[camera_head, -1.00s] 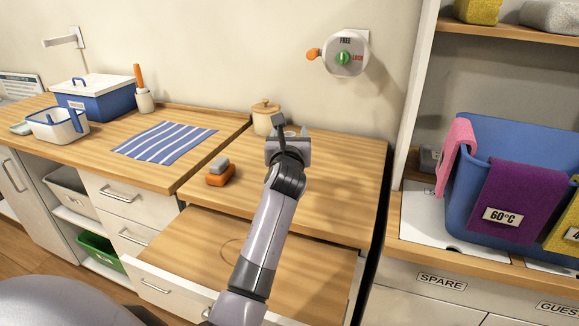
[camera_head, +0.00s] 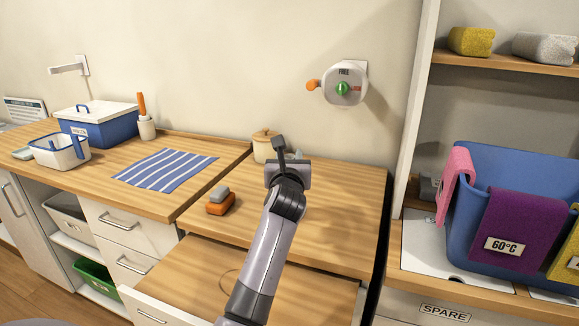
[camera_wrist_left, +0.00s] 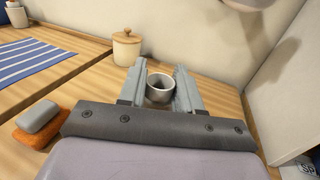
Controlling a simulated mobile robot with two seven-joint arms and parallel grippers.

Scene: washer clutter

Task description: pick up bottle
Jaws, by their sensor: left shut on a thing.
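My left gripper (camera_head: 291,158) is over the back part of the wooden counter, right of a lidded beige jar. In the left wrist view, my left gripper (camera_wrist_left: 160,88) is shut on a pale, round, open-topped thing (camera_wrist_left: 160,80) that looks like a cup or a bottle mouth. Its rim and dark inside show between the fingers. Its lower part is hidden, so I cannot tell whether it touches the counter. In the head view my gripper mostly hides it. No other bottle is clear. My right gripper is not in view.
The jar (camera_head: 265,147) stands close left of my gripper; an orange block with a grey top (camera_head: 220,205) lies nearer. A striped cloth (camera_head: 165,170) and blue box (camera_head: 98,130) are left. A wall dial (camera_head: 343,85) is behind. A blue basket (camera_head: 460,235) stands right.

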